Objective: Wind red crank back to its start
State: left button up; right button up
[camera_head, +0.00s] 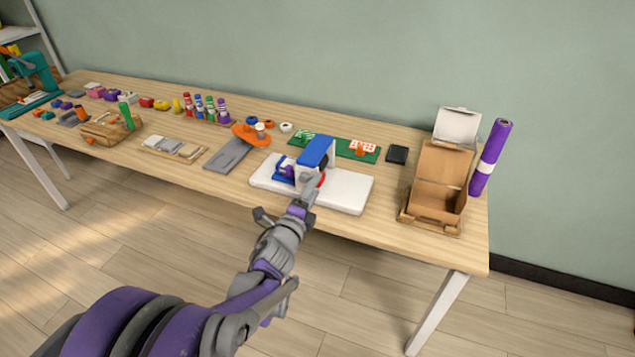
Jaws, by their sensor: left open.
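The red crank (321,180) shows as a small red curved piece on the right side of a machine with a blue top (317,151). The machine has a white body and stands on a white base plate (345,194) near the table's front edge. My left gripper (308,190) reaches in from the lower left and is open at the crank. Its fingers hide part of the crank and the machine's front. I cannot tell whether they touch the crank. My right gripper is not in view.
Several bottles stand farther left. The floor in front is clear.

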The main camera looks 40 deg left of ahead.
pick_arm(q)
jog(key=v, duration=0.7)
jog(key=shift+s, duration=0.2)
jog(key=shift+c, duration=0.2)
